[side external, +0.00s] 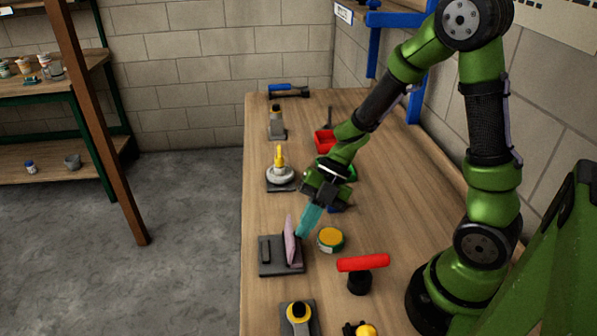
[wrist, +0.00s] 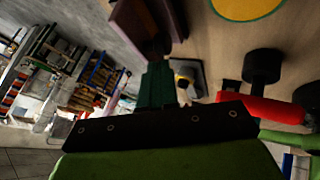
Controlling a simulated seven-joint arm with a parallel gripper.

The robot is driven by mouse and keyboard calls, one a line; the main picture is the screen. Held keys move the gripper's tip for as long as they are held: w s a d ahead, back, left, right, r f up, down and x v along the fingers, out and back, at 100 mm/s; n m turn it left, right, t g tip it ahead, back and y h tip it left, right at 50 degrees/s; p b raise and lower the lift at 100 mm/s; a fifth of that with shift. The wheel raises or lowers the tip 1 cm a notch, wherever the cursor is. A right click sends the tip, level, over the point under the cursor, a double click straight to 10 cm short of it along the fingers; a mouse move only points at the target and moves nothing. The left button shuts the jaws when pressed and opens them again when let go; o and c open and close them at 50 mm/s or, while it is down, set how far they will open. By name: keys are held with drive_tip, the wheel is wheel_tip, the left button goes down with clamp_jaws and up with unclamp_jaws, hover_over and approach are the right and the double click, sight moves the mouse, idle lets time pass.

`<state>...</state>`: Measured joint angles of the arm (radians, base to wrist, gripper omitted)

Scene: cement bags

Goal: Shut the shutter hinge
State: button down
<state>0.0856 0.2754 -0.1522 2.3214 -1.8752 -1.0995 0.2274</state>
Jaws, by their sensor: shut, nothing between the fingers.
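The shutter hinge has a dark base plate (side external: 266,267) on the bench and a pinkish-purple leaf (side external: 291,242) standing nearly upright from it. In the wrist view, the purple leaf (wrist: 167,17) is cut off by the top edge. My gripper (side external: 302,233) is shut and empty, its teal fingers pointing down at the right side of the leaf. The fingertips are very near the leaf; I cannot tell if they touch. In the wrist view my gripper (wrist: 157,75) shows as dark green fingers just below the leaf.
A yellow-topped round tin (side external: 331,239) stands close right of the hinge. A red-handled item (side external: 362,263) is in front of it. A yellow-knobbed device (side external: 280,172) stands behind the hinge, and a yellow ring-shaped fixture (side external: 298,314) in front.

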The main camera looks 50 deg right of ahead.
sight(292, 233)
drive_tip(key=shift+w+a+r+g+h, duration=0.35)
drive_tip(key=shift+w+a+g+h, duration=0.25)
drive_tip(key=shift+h, duration=0.2)
idle(0.4)
drive_tip(key=shift+w+a+r+m+g+h, duration=0.15)
drive_tip(key=shift+w+a+m+g+h, duration=0.15)
drive_tip(key=shift+w+a+g+h, duration=0.25)
drive_tip(key=w+a+g+h, duration=0.2)
drive_tip(key=h, duration=0.1)
drive_tip(key=shift+m+g, duration=0.35)
drive_tip(key=shift+m, duration=0.05)
drive_tip(key=shift+w+a+f+m+g+h, duration=0.4)
drive_tip(key=shift+w+a+f+g+h, duration=0.15)
drive_tip(key=shift+w+a+g+h, duration=0.45)
drive_tip(key=shift+w+a+f, duration=0.55)
drive_tip(key=shift+w+f, duration=0.05)
drive_tip(key=shift+f, duration=0.15)
drive_tip(key=shift+r, duration=0.1)
